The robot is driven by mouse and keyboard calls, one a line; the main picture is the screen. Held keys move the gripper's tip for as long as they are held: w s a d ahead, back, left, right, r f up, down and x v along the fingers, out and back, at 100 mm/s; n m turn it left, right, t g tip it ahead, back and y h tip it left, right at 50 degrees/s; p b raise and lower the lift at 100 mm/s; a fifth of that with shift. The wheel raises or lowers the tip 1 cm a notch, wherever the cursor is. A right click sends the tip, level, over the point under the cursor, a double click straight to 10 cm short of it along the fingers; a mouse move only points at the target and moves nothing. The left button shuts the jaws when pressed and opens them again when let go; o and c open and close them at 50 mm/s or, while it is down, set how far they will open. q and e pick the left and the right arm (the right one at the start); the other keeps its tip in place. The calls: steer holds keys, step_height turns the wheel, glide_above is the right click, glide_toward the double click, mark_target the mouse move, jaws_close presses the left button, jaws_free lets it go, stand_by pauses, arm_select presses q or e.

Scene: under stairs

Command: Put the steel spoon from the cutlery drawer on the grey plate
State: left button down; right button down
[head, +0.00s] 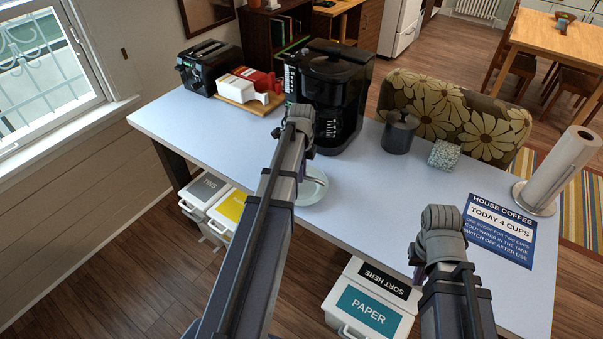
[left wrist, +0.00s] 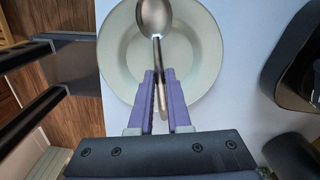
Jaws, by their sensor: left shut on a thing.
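The steel spoon (left wrist: 154,20) is in the left wrist view, its bowl away from me and its handle between the purple fingers of my left gripper (left wrist: 159,75). The gripper is shut on the handle. The pale grey plate (left wrist: 116,60) lies behind the spoon, which overlaps it in that view; whether they touch I cannot tell. In the head view the plate (head: 315,190) is partly hidden by my left arm, and the left gripper (head: 302,165) is over it. My right gripper (head: 418,275) is at the front right of the table, its fingers mostly hidden. The cutlery drawer cannot be made out.
A black coffee maker (head: 338,85) stands behind the plate on the white table (head: 175,120). A dark canister (head: 400,132), a speckled box (head: 444,155), a blue sign (head: 498,230) and a paper roll (head: 562,165) are to the right. Sorting bins (head: 368,300) stand below the front edge.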

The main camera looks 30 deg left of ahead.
arm_select(q)
steer(key=shift+f+b, duration=0.3)
steer(key=shift+f, duration=0.3)
steer(key=shift+c, duration=1.5)
jaws_free()
steer(key=shift+r, duration=0.1)
step_height(320, 180, up, 8)
steer(key=p, duration=0.8)
